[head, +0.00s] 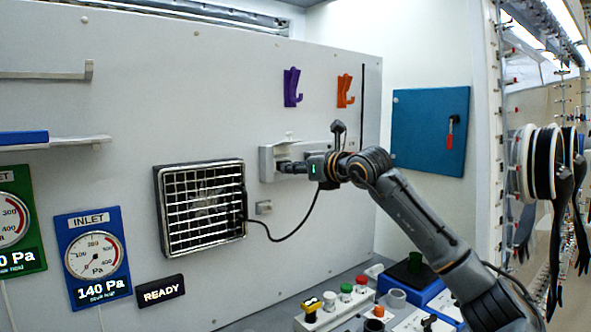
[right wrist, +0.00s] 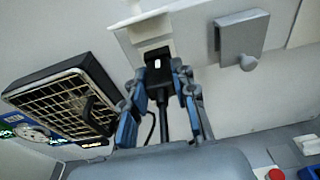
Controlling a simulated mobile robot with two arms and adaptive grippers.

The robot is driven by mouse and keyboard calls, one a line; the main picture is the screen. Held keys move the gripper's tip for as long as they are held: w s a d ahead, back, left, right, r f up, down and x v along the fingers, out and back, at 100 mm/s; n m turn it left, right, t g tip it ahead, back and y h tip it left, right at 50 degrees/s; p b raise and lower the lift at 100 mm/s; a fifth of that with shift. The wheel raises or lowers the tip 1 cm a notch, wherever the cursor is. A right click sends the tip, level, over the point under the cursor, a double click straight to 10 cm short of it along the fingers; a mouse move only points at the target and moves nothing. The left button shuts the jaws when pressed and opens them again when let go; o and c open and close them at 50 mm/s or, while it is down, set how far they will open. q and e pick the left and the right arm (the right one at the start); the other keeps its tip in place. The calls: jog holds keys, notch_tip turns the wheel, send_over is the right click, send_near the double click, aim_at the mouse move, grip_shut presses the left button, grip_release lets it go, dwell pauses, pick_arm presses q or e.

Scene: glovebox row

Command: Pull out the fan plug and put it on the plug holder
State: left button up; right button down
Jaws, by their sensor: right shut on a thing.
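My right gripper (head: 291,167) is at the grey socket box on the wall panel, with its fingers shut on the black fan plug (right wrist: 158,72). In the right wrist view the gripper (right wrist: 160,84) has a blue-padded finger on each side of the plug. The plug's front is close against the socket box (head: 266,163); I cannot tell how deep it sits. Its black cord (head: 298,226) loops down to the fan (head: 201,206), which has a square metal grille. My left gripper is out of view.
A purple hook (head: 291,87) and an orange hook (head: 345,91) are above the socket box. A blue panel with a red handle (head: 450,134) is to the right.

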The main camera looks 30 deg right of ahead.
jog(key=shift+s+f, duration=0.1)
jog(key=shift+s, duration=0.1)
jog(key=shift+s+d+b, duration=0.1)
jog(key=shift+s+b, duration=0.25)
jog(key=shift+s, duration=0.15)
jog(key=shift+s+b, duration=0.6)
jog(key=shift+s, duration=0.2)
jog(key=shift+s+d+b, duration=0.2)
jog(key=shift+s+b, duration=1.1)
jog(key=shift+s, duration=1.15)
